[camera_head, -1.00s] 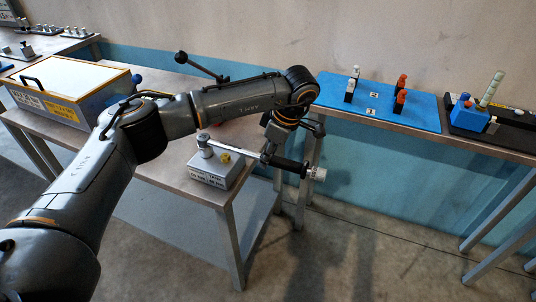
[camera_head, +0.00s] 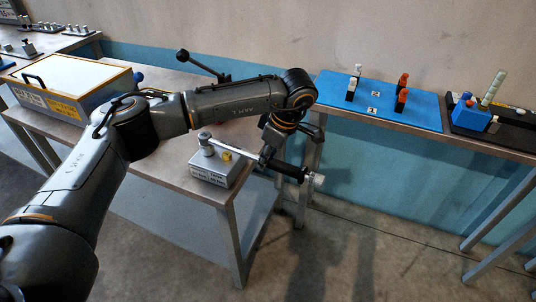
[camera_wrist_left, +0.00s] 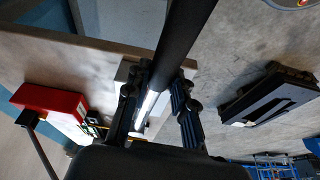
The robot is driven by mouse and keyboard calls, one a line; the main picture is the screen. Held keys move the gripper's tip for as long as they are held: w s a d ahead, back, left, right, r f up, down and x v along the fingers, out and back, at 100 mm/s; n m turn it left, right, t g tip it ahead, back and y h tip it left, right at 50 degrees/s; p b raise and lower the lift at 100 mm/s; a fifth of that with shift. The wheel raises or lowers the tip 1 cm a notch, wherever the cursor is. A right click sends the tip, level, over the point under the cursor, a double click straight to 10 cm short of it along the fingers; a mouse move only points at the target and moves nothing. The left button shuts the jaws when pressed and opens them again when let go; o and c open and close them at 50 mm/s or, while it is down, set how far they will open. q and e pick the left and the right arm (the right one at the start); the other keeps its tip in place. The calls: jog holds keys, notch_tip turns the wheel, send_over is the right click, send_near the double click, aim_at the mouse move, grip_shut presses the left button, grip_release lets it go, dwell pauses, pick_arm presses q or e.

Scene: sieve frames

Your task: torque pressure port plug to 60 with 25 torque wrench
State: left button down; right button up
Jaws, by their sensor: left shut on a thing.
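The torque wrench (camera_head: 236,151) has a bright metal shaft, a black handle and a silver end. My left gripper (camera_head: 268,156) is shut around it near where the shaft meets the handle. The wrench's black handle (camera_wrist_left: 181,38) and shaft also run between the fingers of my left gripper (camera_wrist_left: 157,108) in the left wrist view. The wrench head is over the left part of a grey labelled block (camera_head: 207,174) on the table corner. The head hides what is under it, so I cannot see the pressure port plug. A yellow cap (camera_head: 227,156) shows on the block. My right gripper is not in view.
A blue mat (camera_head: 425,113) on the right bench carries several orange, black and white pieces. A red box (camera_wrist_left: 55,103) shows in the left wrist view. Open floor lies in front of the bench.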

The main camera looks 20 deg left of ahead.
pick_arm(q)
jog(key=shift+s, duration=0.25)
dwell(0.3)
jog(key=shift+s+a+m, duration=0.15)
jog(key=shift+s+m, duration=0.45)
jog(key=shift+s, duration=0.05)
jog(key=shift+s+a, duration=0.1)
jog(key=shift+s, duration=0.05)
jog(key=shift+s+a+m+t, duration=0.2)
jog(key=shift+s+m+t, duration=0.1)
jog(key=shift+s+m, duration=0.3)
jog(key=shift+s, duration=0.1)
jog(key=shift+s, duration=0.15)
dwell(0.5)
jog(key=shift+s+a+m, duration=0.3)
jog(key=shift+s+m, duration=0.1)
jog(key=shift+s, duration=0.15)
jog(key=shift+s+a, duration=0.1)
jog(key=shift+s, duration=0.1)
